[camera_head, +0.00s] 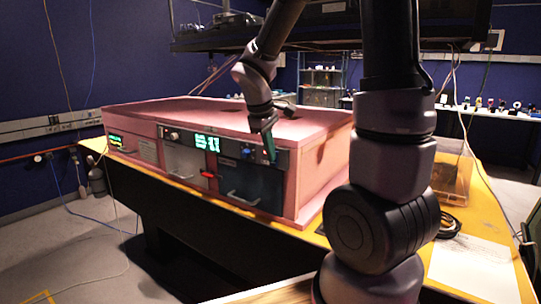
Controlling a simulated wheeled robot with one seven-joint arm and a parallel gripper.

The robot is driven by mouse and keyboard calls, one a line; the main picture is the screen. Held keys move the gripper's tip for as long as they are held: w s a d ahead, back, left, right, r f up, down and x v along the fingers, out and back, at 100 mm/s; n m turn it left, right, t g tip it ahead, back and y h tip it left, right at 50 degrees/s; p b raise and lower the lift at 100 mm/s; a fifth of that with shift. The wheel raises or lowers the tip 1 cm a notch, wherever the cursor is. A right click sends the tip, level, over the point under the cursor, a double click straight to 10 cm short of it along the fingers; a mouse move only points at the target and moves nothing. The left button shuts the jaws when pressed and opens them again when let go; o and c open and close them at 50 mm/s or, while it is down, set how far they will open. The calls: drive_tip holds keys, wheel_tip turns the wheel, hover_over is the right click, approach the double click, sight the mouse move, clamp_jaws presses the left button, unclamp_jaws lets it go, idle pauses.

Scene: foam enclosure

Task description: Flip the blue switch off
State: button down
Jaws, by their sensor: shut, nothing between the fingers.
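The blue switch (247,152) shows as a small blue spot on the dark control strip at the right of the pink foam enclosure's (303,172) front face. My gripper (270,157) points down in front of that strip, just right of the blue switch. Its fingers are shut with nothing between them. They look apart from the switch, but whether they touch the panel cannot be told. The switch's position is too small to read.
Below the strip are a dark drawer (252,184) with a handle and a grey drawer (186,163). A small red part (209,174) sits between them. Green displays (207,143) glow on the panel. The enclosure rests on a yellow table (488,215); a dark overhead structure hangs above.

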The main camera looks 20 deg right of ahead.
drive_tip(key=shift+w+r, duration=0.1)
drive_tip(key=v, duration=1)
drive_tip(key=shift+r, duration=0.25)
drive_tip(key=s+a, duration=0.1)
drive_tip(key=s+a+f, duration=0.1)
drive_tip(key=a, duration=0.1)
drive_tip(key=shift+s+a+f, duration=0.2)
drive_tip(key=shift+s+a, duration=0.1)
drive_tip(key=shift+s, duration=0.05)
drive_tip(key=w+d+f, duration=0.4)
drive_tip(key=d+f, duration=0.1)
drive_tip(key=f, duration=0.5)
drive_tip(key=shift+d, duration=0.4)
